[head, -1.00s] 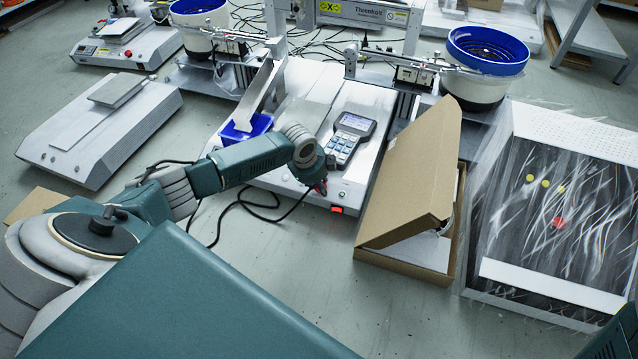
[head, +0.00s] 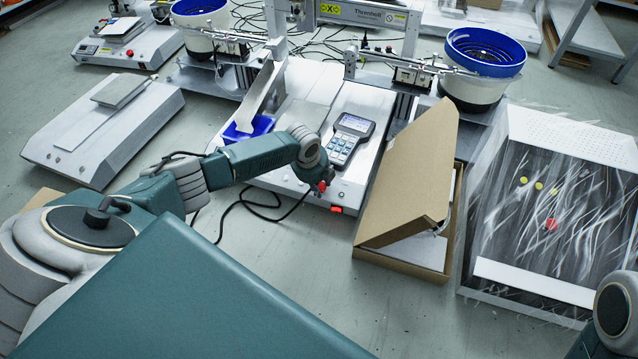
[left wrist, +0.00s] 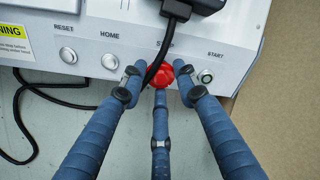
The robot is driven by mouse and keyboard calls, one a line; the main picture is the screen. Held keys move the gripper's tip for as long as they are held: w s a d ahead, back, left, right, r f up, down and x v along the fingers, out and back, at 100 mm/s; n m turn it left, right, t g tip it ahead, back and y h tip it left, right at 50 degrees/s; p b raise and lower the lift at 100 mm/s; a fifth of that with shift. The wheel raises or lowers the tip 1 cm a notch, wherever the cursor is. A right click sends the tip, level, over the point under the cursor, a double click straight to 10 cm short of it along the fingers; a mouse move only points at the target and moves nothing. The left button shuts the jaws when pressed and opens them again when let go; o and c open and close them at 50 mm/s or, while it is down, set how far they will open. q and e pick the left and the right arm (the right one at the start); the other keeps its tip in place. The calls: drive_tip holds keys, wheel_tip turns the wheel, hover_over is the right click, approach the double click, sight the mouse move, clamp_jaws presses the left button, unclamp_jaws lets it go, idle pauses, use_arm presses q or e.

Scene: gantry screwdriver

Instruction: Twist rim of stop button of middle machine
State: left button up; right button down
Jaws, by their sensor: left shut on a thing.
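The middle machine (head: 350,185) has a white body with a handheld keypad on top. Its red stop button (left wrist: 160,76) shows in the left wrist view on the front panel under the partly covered STOP label. A small red part of the button (head: 322,186) shows beside my gripper in the head view. My left gripper (left wrist: 160,84) has its blue fingers shut around the button's red rim, two above and one below. A black cable crosses in front of the label. My right gripper is not in view; part of my right arm shows at the lower right.
RESET (left wrist: 68,55), HOME (left wrist: 110,62) and START (left wrist: 206,76) buttons flank the stop button. An open cardboard box (head: 408,190) stands right of the machine. A black cable (head: 262,205) lies on the floor. Another machine (head: 105,130) stands left.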

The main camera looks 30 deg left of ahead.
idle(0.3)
use_arm(q)
drive_tip(key=o, duration=1.2)
drive_tip(key=shift+f, duration=0.1)
drive_tip(key=shift+c, duration=0.2)
drive_tip(key=v, duration=1.2)
drive_tip(key=shift+d, duration=0.1)
